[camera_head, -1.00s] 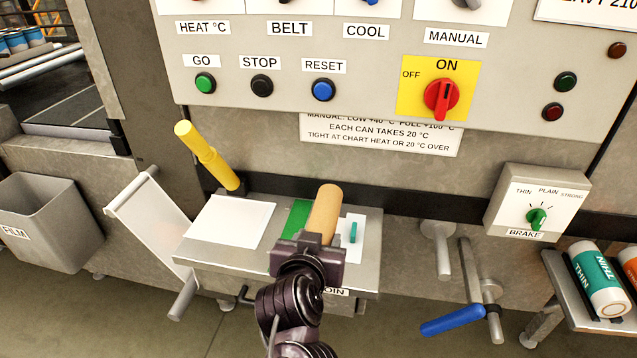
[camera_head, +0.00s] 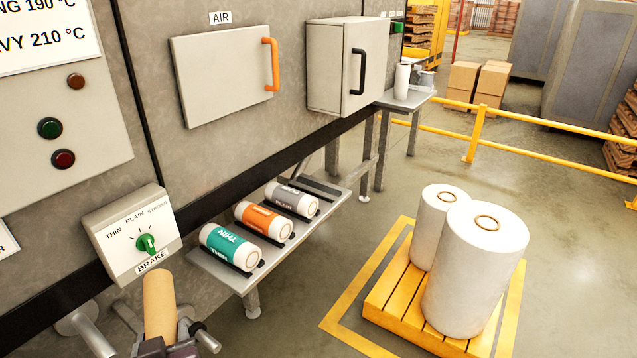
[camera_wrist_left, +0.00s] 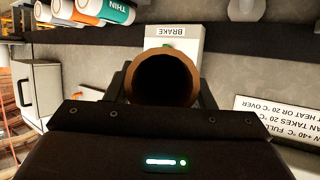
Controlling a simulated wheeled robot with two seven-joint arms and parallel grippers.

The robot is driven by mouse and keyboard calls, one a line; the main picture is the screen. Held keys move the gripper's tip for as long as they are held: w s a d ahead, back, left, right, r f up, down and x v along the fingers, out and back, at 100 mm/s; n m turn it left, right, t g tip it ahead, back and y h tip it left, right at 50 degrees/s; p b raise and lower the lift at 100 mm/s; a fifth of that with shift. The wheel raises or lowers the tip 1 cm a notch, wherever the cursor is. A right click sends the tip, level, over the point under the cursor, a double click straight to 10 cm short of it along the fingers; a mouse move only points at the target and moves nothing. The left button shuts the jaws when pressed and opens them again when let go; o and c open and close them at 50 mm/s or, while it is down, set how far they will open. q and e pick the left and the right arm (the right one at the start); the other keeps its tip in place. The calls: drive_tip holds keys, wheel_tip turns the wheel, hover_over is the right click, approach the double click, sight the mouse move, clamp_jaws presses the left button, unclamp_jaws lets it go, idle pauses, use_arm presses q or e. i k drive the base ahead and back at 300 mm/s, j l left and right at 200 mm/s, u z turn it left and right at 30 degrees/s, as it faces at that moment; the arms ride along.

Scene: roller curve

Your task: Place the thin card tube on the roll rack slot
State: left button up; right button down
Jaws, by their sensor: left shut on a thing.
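The brown card tube (camera_head: 160,308) is in my left gripper (camera_head: 172,346) at the bottom of the head view, below the brake box. The gripper is shut on it, and the tube stands out beyond the fingers. In the left wrist view the tube (camera_wrist_left: 162,100) shows end-on with its dark hollow. The roll rack (camera_head: 225,273) is a grey shelf to the right of the tube, apart from it. It carries a teal THIN roll (camera_head: 229,247), an orange roll (camera_head: 263,222) and a grey roll (camera_head: 292,199). Its far end looks bare. My right gripper is out of view.
The brake box (camera_head: 130,238) with a green knob is on the machine wall just above the tube. A metal crank and spindle stand close to the gripper. A yellow pallet (camera_head: 380,296) with two white rolls is on the floor at right. Open floor lies between rack and pallet.

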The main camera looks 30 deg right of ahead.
sight(313, 190)
drive_tip(key=i+l+z, duration=0.25)
drive_tip(key=i+l, duration=0.15)
drive_tip(key=l, duration=0.35)
drive_tip(key=i+l+z, duration=0.25)
drive_tip(key=i+l, duration=0.2)
drive_tip(key=l, duration=0.25)
drive_tip(key=i+l+z, duration=0.25)
drive_tip(key=i+l, duration=0.3)
